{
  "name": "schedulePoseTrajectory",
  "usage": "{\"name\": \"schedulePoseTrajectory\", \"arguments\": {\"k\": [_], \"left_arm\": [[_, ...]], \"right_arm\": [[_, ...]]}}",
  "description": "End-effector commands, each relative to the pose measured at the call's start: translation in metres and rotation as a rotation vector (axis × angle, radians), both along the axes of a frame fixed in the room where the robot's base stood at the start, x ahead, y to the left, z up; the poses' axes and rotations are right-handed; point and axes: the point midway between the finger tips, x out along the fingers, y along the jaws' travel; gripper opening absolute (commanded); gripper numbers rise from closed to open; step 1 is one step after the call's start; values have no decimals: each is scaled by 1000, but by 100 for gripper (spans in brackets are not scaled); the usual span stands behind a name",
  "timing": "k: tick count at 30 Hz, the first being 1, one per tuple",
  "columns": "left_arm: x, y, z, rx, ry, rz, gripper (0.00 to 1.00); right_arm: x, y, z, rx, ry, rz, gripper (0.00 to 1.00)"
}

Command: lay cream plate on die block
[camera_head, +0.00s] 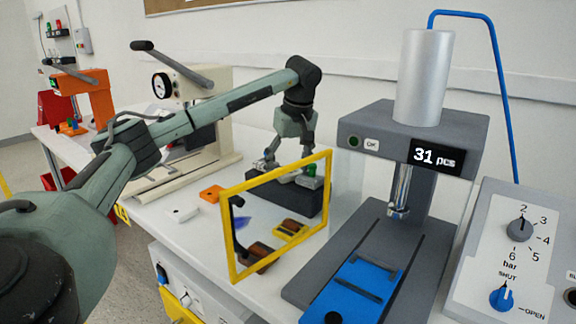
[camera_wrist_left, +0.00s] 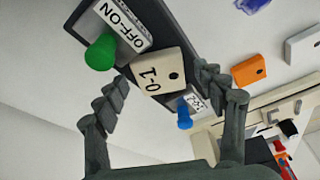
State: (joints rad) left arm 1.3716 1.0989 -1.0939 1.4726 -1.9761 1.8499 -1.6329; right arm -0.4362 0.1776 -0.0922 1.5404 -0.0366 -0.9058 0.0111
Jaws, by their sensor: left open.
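The cream plate (camera_wrist_left: 158,77), marked "0-1" and with a small dark hole, sits on a dark rack (camera_wrist_left: 150,20) in the left wrist view. My left gripper (camera_wrist_left: 162,88) is open, with its fingers on either side of the plate; contact cannot be made out. In the head view my left gripper (camera_head: 286,168) is low over the rack (camera_head: 283,195), and the plate is hard to make out there. A blue block (camera_head: 362,285) with dark slots, apparently the die block, lies on the grey press bed, with nothing on it. My right gripper is not in view.
An OFF-ON plate with a green knob (camera_wrist_left: 100,53) and a plate with a blue knob (camera_wrist_left: 184,119) flank the cream plate. Orange (camera_head: 210,193) and white (camera_head: 185,214) pieces lie left.

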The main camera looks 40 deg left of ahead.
Motion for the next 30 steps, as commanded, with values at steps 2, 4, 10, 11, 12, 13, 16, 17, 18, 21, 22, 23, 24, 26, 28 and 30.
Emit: {"name": "schedulePoseTrajectory", "arguments": {"k": [2,4,10,11,12,13,16,17,18,21,22,23,24,26,28,30], "left_arm": [[0,0,2,0,-1,0,70],[0,-1,6,-1,-2,-1,70],[-2,-10,39,-1,-6,-3,70],[-2,-12,46,-1,-6,-3,70],[-3,-14,56,-1,-6,-3,70],[-4,-16,64,-1,-6,-3,70],[-6,-21,83,3,-5,-1,70],[-6,-22,87,2,-5,-1,70],[-7,-23,92,3,-5,-1,70],[-8,-26,103,2,-4,-1,70],[-8,-27,106,1,-4,-2,70],[-8,-27,108,1,-3,-2,70],[-9,-28,111,2,-4,-1,70],[-9,-29,115,0,-3,-2,70],[-10,-30,117,2,-2,0,70],[-10,-30,119,1,-1,0,70]], "right_arm": [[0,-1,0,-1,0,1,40],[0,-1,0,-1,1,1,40],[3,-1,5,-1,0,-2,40],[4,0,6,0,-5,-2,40],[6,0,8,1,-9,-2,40],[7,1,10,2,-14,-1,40],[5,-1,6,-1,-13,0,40],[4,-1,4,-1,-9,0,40],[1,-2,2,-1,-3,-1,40],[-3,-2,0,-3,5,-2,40],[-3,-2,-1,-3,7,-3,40],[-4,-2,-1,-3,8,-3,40],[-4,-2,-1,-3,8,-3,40],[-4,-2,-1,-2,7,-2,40],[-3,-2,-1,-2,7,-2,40],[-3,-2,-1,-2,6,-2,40]]}}
